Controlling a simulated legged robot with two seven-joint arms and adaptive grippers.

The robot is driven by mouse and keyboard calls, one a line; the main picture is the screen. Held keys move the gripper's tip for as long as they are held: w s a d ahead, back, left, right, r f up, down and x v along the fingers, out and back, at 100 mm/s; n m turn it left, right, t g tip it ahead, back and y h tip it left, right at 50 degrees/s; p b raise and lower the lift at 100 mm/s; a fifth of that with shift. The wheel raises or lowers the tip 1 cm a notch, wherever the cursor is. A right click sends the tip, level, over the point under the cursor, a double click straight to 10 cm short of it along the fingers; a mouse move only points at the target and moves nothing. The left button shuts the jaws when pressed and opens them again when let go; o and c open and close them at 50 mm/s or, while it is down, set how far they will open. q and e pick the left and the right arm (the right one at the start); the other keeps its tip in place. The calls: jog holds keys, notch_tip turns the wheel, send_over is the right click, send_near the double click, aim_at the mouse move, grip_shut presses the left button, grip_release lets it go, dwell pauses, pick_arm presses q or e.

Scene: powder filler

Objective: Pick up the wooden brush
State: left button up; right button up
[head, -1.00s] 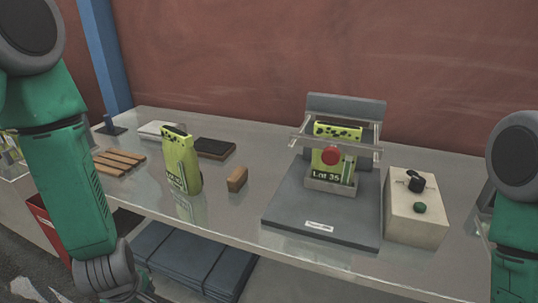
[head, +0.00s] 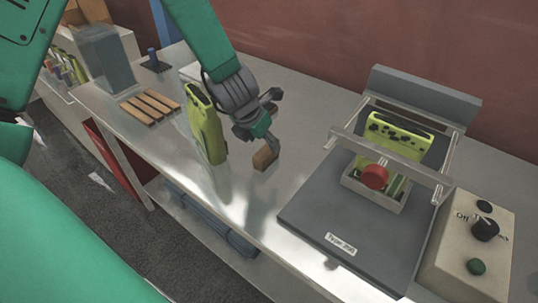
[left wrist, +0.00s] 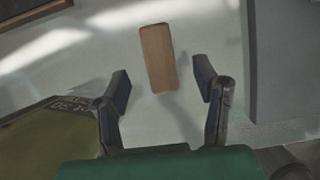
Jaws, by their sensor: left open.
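The wooden brush (head: 266,156) is a small brown block on the metal bench, between the yellow-green pack and the grey machine. My left gripper (head: 272,120) is open and empty, pointing down over it. In the left wrist view the brush (left wrist: 158,60) lies just beyond the two spread fingertips (left wrist: 163,82), roughly centred between them. The fingers do not appear to touch it. In the head view the near finger partly covers the brush. My right gripper is out of view.
A yellow-green pack (head: 207,128) stands close to the left of the gripper. The grey machine (head: 345,225) with another pack is on the right, beside a control box (head: 470,250). Wooden slats (head: 150,107) lie at left. The bench front edge is near.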

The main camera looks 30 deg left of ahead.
aim_at(266, 149)
pick_arm(q)
jog(key=shift+x, duration=1.2)
jog(key=x, duration=0.4)
jog(key=shift+f, duration=0.25)
jog(key=shift+w+f, duration=0.2)
jog(key=shift+f, duration=0.15)
jog(key=shift+s+a, duration=0.1)
jog(key=shift+c, duration=0.4)
grip_shut()
